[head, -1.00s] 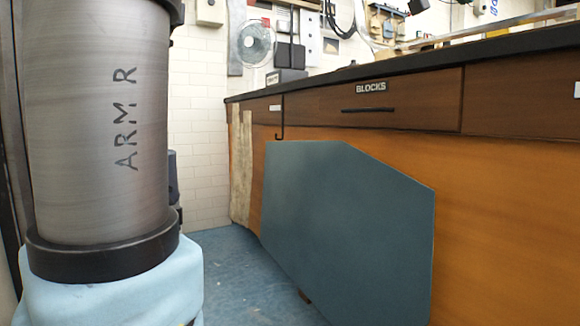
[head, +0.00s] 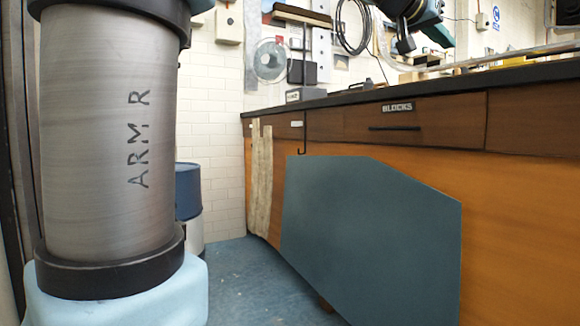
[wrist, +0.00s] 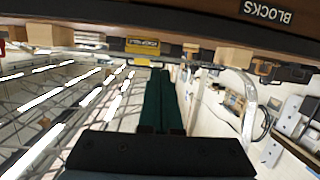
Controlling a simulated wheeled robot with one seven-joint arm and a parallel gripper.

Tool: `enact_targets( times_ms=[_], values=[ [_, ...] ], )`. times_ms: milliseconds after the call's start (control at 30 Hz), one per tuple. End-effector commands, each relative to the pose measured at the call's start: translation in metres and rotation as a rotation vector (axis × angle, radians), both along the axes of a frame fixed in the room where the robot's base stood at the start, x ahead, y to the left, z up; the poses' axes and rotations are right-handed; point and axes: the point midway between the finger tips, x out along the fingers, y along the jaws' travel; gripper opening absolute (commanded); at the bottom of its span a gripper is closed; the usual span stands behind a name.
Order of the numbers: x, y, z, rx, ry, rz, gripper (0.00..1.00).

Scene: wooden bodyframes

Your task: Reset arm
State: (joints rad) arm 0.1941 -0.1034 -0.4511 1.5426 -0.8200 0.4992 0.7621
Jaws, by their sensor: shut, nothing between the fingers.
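My gripper shows in the wrist view as two dark green fingers (wrist: 160,75) lying side by side. They are shut and nothing shows between them. The fingers reach toward a dark wooden edge along the top of that view, with a "BLOCKS" label (wrist: 266,11) upside down at its right.
A wooden bench (head: 400,171) with a black top and a "BLOCKS" drawer (head: 400,119) runs along the right. A blue-grey panel (head: 375,240) leans against its front. A blue drum (head: 188,190) stands left. Blue floor (head: 250,285) is open between the drum and panel.

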Motion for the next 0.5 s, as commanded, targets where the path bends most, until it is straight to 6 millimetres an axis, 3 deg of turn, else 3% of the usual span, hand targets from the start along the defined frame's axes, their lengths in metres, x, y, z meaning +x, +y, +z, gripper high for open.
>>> enact_targets(
  times_ms=[267, 367, 500],
  values=[
    [0.038, 0.036, -0.058, 0.091, 0.123, 0.106, 0.0],
    [0.053, 0.057, -0.089, 0.137, 0.186, 0.16, 0.0],
    [0.071, 0.104, -0.15, 0.225, 0.316, 0.264, 0.0]
  ],
)
